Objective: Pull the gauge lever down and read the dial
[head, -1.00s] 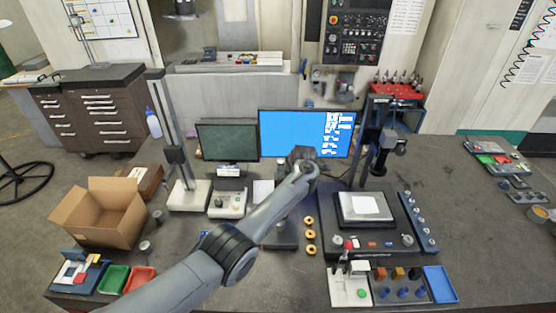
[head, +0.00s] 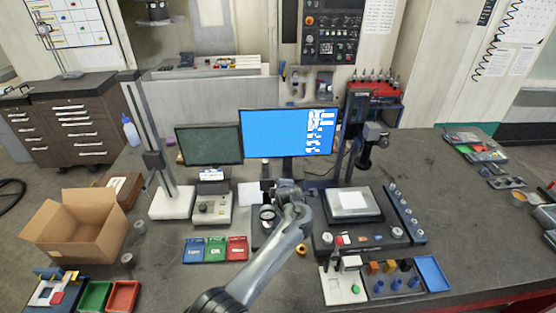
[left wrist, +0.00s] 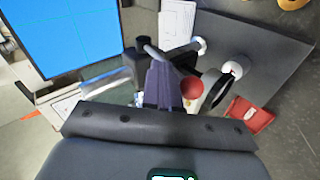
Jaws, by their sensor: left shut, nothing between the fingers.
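In the head view, the gauge stand's round white-faced dial (head: 267,213) shows just left of my left gripper (head: 285,190); its dark base is partly hidden by my arm. In the left wrist view, my left gripper (left wrist: 163,85) has its fingers together and empty. A red ball knob (left wrist: 191,87), apparently on the gauge lever, lies close to the right of the fingertips; I cannot tell whether they touch. The dial (left wrist: 215,90) shows at a steep angle beyond the knob, so its reading cannot be made out. My right gripper is not in view.
A blue-screen monitor (head: 289,133) stands behind the gauge. Blue, green and red trays (head: 215,249) lie to its left, and a machine plate (head: 355,205) is to its right. A tall stand (head: 160,160) and a cardboard box (head: 75,222) are farther left.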

